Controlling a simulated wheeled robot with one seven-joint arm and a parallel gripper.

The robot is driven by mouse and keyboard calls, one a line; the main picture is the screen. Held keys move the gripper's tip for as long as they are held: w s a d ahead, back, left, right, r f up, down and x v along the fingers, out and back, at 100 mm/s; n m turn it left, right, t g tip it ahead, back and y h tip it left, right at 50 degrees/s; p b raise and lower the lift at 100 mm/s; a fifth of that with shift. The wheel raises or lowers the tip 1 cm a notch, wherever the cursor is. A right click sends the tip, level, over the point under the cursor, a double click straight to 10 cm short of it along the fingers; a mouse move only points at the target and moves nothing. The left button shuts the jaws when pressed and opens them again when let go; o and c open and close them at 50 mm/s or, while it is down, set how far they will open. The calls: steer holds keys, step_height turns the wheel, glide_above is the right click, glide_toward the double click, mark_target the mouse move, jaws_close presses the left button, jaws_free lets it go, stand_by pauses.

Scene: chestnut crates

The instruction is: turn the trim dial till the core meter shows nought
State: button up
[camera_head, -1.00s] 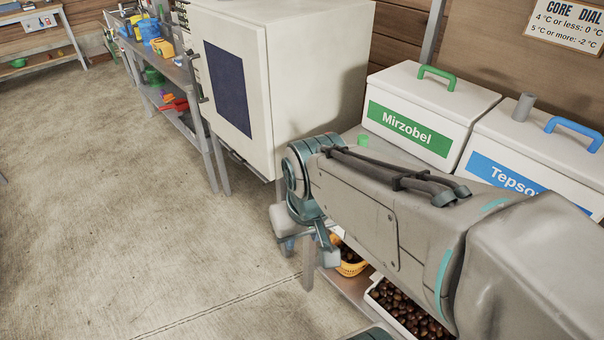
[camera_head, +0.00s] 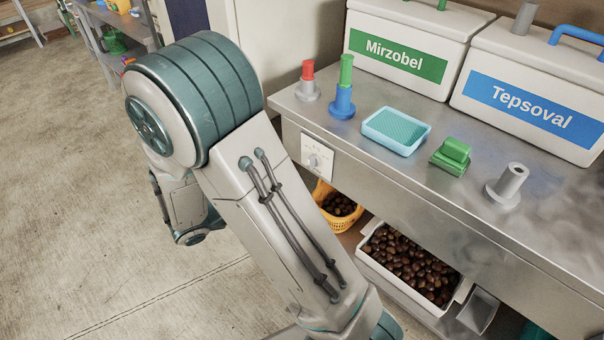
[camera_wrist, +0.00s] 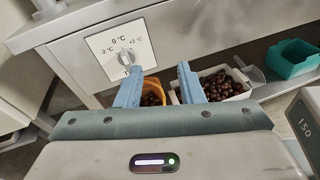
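The trim dial (camera_head: 317,158) is a grey knob on a white plate on the front of the steel bench, near its left end. In the wrist view the dial knob (camera_wrist: 126,58) shows with "0 °C" above it, "-2 °C" to its left and "2 °C" to its right. I cannot tell which mark the knob points at. My gripper (camera_wrist: 158,68) is open and empty, its two blue fingers spread apart below and to the right of the knob, not around it. The head view does not show the fingers. I cannot make out a core meter.
On the bench stand a blue tray (camera_head: 397,131), a green block (camera_head: 452,156), several pegs and the Mirzobel (camera_head: 410,27) and Tepsoval (camera_head: 530,75) boxes. Beneath are an orange basket (camera_head: 329,192) and a white crate (camera_head: 388,283) of chestnuts. Open floor lies left.

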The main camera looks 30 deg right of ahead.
mark_target(308, 160)
steer(key=w+a+f+n+t+h+b, duration=0.1)
steer(key=w+a+f+n+t, duration=0.2)
steer(key=w+f+n+t, duration=0.1)
steer(key=x, duration=0.4)
steer(key=b+x, duration=0.1)
steer(key=x, duration=0.8)
steer(key=shift+s+d+r+b, duration=0.2)
steer(key=shift+d+r+b, duration=0.1)
steer(key=shift+b, duration=0.05)
jaws_close()
